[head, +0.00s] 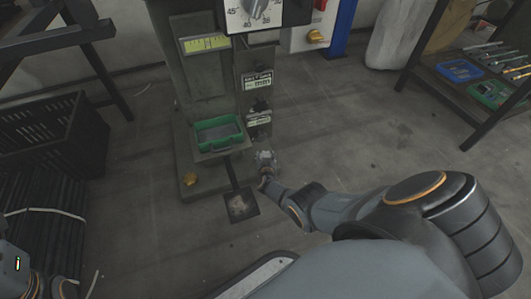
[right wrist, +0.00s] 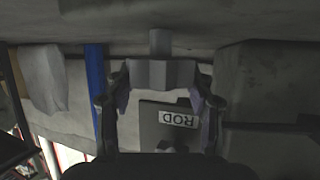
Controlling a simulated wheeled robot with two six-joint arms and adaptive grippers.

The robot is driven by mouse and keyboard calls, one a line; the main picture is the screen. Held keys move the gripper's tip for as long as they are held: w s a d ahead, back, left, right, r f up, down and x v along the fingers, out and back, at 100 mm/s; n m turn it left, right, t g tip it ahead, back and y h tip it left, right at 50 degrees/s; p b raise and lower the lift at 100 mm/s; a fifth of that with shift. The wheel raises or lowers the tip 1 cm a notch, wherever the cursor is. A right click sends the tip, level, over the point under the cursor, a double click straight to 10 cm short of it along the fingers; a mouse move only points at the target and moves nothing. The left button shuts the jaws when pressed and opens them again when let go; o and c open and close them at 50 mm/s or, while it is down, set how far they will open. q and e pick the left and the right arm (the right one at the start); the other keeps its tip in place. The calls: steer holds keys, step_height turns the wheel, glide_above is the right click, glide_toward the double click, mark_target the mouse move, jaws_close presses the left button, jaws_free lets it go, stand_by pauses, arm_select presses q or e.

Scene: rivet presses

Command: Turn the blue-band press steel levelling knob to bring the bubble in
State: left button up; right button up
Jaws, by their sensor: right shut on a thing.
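The press (head: 165,70) stands upright at the top middle of the head view. I see no blue band on its visible part. A yellow-green level vial (head: 205,44) with dark marks is on its front; the bubble is too small to place. My right gripper (head: 265,160) is low at the right side of the press base. In the right wrist view it (right wrist: 158,88) is shut on a grey, faceted steel knob (right wrist: 160,73) with a short stem beyond it. The knob is mostly hidden in the head view. My left gripper is outside the views; only part of my left arm shows.
A green tray (head: 219,133) sits on the press front. A dark pedal plate (head: 240,205) lies on the floor. A black crate (head: 50,135) stands left, a tool shelf (head: 478,85) right.

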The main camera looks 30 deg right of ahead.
steer(key=o, duration=1.2)
steer(key=shift+s, duration=0.15)
steer(key=shift+s+a+r, duration=0.2)
steer(key=shift+s+a, duration=0.15)
steer(key=shift+s, duration=0.15)
steer(key=v, duration=0.6)
steer(key=shift+d, duration=0.1)
